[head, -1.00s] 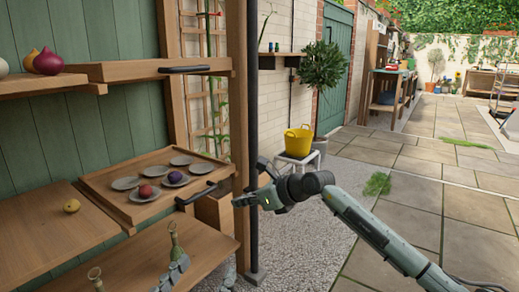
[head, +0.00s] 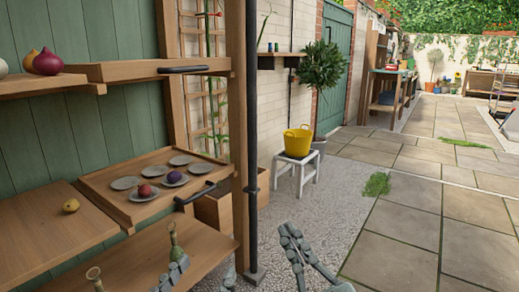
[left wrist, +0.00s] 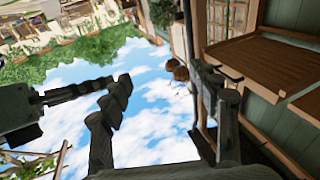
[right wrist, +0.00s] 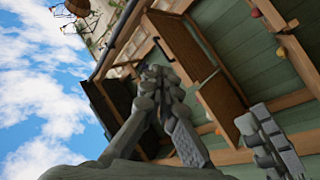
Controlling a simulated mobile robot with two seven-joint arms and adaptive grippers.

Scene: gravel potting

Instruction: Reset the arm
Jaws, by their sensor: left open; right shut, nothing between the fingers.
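My right gripper (head: 288,234) is low at the bottom of the head view, right of the dark post. Its fingers point up and are shut with nothing between them. In the right wrist view its fingers (right wrist: 152,75) meet at the tips against the shelf underside and sky. My left gripper (head: 200,272) is at the bottom edge, in front of the lower shelf, with its fingers spread and empty. In the left wrist view its fingers (left wrist: 160,88) stand apart with sky between them. Neither gripper touches anything that I can see.
A wooden tray (head: 90,187) with a dark handle holds several saucers, a red ball (head: 145,190) and a purple ball (head: 174,177). A yellow fruit (head: 71,205) lies left. Bottles (head: 176,250) stand below. A yellow tub (head: 298,140) sits on a white stool (head: 309,164).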

